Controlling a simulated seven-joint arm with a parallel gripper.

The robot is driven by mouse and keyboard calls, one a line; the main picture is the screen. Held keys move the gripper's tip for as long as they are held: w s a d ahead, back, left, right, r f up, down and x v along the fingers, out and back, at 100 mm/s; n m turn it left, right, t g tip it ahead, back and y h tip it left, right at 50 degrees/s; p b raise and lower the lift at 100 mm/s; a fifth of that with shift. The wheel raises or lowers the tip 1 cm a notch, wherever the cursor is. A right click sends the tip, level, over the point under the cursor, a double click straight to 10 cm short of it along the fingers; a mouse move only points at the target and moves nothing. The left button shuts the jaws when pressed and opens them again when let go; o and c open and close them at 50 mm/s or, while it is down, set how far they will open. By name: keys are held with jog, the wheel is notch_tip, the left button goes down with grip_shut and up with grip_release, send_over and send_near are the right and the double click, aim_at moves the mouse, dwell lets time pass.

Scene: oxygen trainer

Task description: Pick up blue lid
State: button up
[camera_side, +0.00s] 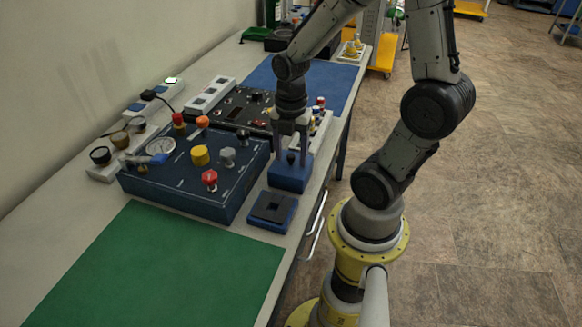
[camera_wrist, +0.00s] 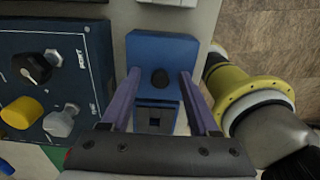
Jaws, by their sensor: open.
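The blue lid (camera_side: 289,176) is a blue block with a black knob (camera_side: 291,158) on top, on the bench to the right of the dark blue control panel. The blue lid (camera_wrist: 160,48) and its knob also show in the wrist view. My gripper (camera_side: 291,153) is open above the lid and points down. In the wrist view its two purple-grey fingers lie on either side of the knob; I cannot tell whether they touch the lid. A blue square base (camera_side: 264,222) with a black recessed top sits just in front of the lid, partly hidden in the wrist view by my gripper.
The control panel (camera_side: 150,184) with several knobs stands close on the left. A white strip with coloured buttons is behind the lid. A green mat (camera_side: 150,270) covers the clear bench front. The bench's right edge is near the lid.

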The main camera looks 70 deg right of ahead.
aim_at(290, 158)
grip_shut()
dwell(0.5)
notch_tip(290, 158, up, 9)
jog(key=a+r, duration=0.2)
jog(key=a, duration=1)
jog(key=shift+r, duration=0.3)
